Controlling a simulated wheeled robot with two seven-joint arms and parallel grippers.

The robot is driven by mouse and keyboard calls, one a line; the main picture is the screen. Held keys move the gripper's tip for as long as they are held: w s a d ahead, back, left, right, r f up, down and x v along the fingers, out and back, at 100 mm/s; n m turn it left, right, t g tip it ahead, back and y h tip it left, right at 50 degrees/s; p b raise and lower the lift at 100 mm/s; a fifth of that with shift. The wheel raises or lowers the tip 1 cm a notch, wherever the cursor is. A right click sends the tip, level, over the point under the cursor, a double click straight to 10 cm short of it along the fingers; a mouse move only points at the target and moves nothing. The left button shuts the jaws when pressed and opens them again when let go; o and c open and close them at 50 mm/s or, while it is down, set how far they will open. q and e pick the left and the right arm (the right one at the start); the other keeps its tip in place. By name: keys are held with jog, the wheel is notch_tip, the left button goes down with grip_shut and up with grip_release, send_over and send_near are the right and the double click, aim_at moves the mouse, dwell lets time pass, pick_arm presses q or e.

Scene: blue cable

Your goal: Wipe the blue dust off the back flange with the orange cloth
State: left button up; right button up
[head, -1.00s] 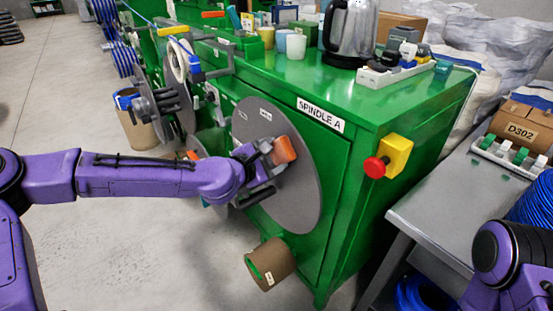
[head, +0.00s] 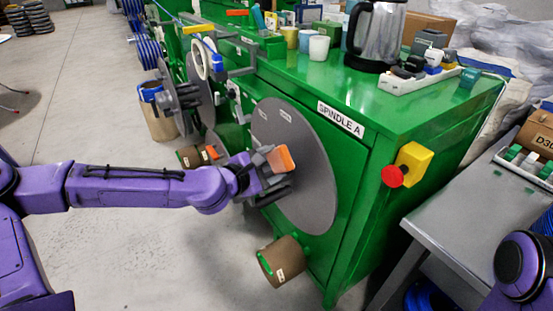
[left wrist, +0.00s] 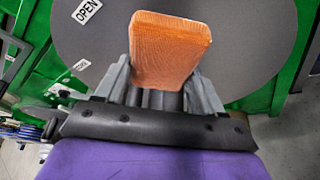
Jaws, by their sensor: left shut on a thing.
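The orange cloth (head: 281,159) is a small block-shaped pad, held upright in my left gripper (head: 268,170). It also shows at the top centre of the left wrist view (left wrist: 165,48), between the two grey fingers. The back flange, a large grey disc (head: 306,172), stands against the green cabinet under the "SPINDLE A" label. My left gripper is in front of the disc's left part. I cannot tell whether the cloth touches the disc. I see no blue dust on the visible face; the gripper and cloth hide part of it. My right gripper is out of view.
A brown cardboard core (head: 281,262) sticks out below the disc. Another spindle with grey discs (head: 183,105) stands to the left. A red button on a yellow box (head: 407,168) is on the cabinet's right side. A kettle (head: 376,35) stands on top.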

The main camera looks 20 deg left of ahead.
pick_arm(q)
jog(key=shift+s+a+r+p, duration=0.1)
jog(key=shift+s+a+p, duration=0.1)
jog(key=shift+a+p, duration=0.1)
jog(key=shift+s+a+p, duration=0.5)
jog(key=shift+s, duration=0.25)
jog(key=shift+s+a, duration=0.15)
jog(key=shift+s, duration=0.1)
